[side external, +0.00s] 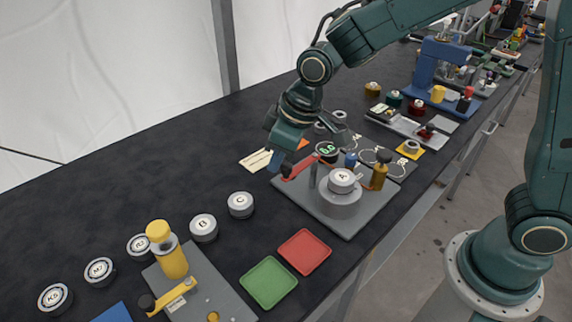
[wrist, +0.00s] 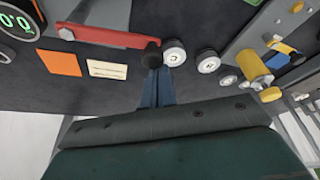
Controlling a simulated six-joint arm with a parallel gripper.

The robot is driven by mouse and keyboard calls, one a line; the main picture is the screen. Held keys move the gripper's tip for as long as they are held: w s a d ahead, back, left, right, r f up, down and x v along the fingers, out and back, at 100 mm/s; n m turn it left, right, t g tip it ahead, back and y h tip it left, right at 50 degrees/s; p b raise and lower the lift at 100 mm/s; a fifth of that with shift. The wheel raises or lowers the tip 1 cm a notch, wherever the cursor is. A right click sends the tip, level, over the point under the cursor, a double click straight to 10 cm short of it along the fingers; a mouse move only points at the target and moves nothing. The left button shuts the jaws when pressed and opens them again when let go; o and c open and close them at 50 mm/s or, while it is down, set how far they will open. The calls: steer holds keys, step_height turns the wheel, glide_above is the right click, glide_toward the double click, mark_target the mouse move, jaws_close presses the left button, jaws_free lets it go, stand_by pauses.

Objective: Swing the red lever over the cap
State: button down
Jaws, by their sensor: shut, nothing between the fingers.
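The red lever (side external: 301,164) is on the grey plate at the middle of the side view, its dark knob end pointing left, clear of the cap. The cap (side external: 342,176), marked A, sits on a round grey body to the lever's right. In the wrist view the red lever (wrist: 105,38) runs across the top left to its dark knob (wrist: 153,51). My gripper (side external: 276,166) is shut and empty beside the knob. In the wrist view its blue fingertips (wrist: 157,74) are right at the knob; I cannot tell whether they touch it.
Round caps marked C (side external: 240,203) and B (side external: 203,226) stand on the dark table. A red tray (side external: 304,251) and a green tray (side external: 268,282) lie in front. A brass post (side external: 379,175) and blue knob (side external: 350,160) stand near the cap. An orange card (wrist: 59,63) lies nearby.

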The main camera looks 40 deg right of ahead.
steer(key=s+d+n+g, duration=0.1)
steer(key=s+d+n, duration=0.1)
steer(key=n, duration=0.3)
steer(key=s+d+n+g+y, duration=0.1)
steer(key=s+d+n+g, duration=0.1)
steer(key=s+n, duration=0.3)
steer(key=s+d+n+g, duration=0.1)
steer(key=s+d+n, duration=0.2)
steer(key=n, duration=0.2)
steer(key=shift+s+d+n+y, duration=0.1)
steer(key=shift+s+n+y, duration=0.15)
steer(key=shift+n+y, duration=0.15)
steer(key=shift+s+d, duration=0.15)
steer(key=shift+d, duration=0.5)
steer(key=shift+s+a, duration=0.95)
steer(key=shift+a, duration=0.95)
steer(key=w+v, duration=0.1)
steer(key=v, duration=0.9)
steer(key=shift+s, duration=0.15)
